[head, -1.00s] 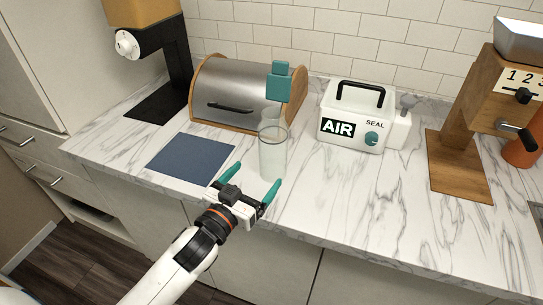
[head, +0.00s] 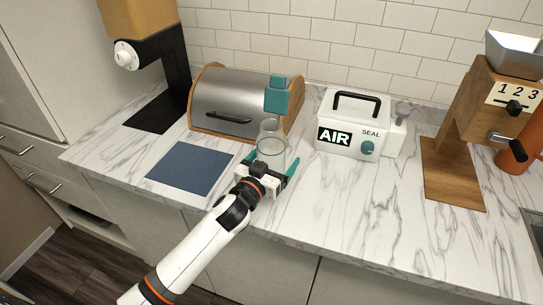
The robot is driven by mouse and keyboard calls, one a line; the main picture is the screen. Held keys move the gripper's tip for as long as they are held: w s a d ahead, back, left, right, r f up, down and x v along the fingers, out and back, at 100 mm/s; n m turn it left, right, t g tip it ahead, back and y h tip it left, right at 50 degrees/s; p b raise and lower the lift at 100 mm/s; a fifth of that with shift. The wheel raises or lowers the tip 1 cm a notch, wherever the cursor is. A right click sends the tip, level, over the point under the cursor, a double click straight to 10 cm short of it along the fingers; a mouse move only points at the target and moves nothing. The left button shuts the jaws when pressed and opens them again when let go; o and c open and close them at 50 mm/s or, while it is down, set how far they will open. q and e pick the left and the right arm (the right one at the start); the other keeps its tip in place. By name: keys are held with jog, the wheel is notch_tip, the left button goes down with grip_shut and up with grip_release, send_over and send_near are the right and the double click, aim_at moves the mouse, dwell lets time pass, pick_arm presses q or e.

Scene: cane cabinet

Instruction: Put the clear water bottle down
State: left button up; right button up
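The clear water bottle (head: 271,147) with a teal cap (head: 277,95) stands upright on the marble counter in the middle of the head view, in front of the bread box. My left gripper (head: 271,164) is at the lower part of the bottle, with one teal finger on each side of it. The fingers are spread wide, and I cannot tell whether they touch the bottle. The gripper's palm hides the bottle's base. My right gripper is not in view.
A blue mat (head: 190,168) lies left of the bottle. Behind are a bread box (head: 222,95) and a white AIR SEAL machine (head: 350,125). A black and tan appliance (head: 172,70) stands at left, a wooden grinder (head: 455,140) at right. The front-right counter is clear.

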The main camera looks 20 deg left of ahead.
pick_arm(q)
jog(key=shift+r, duration=0.1)
jog(key=c, duration=1.4)
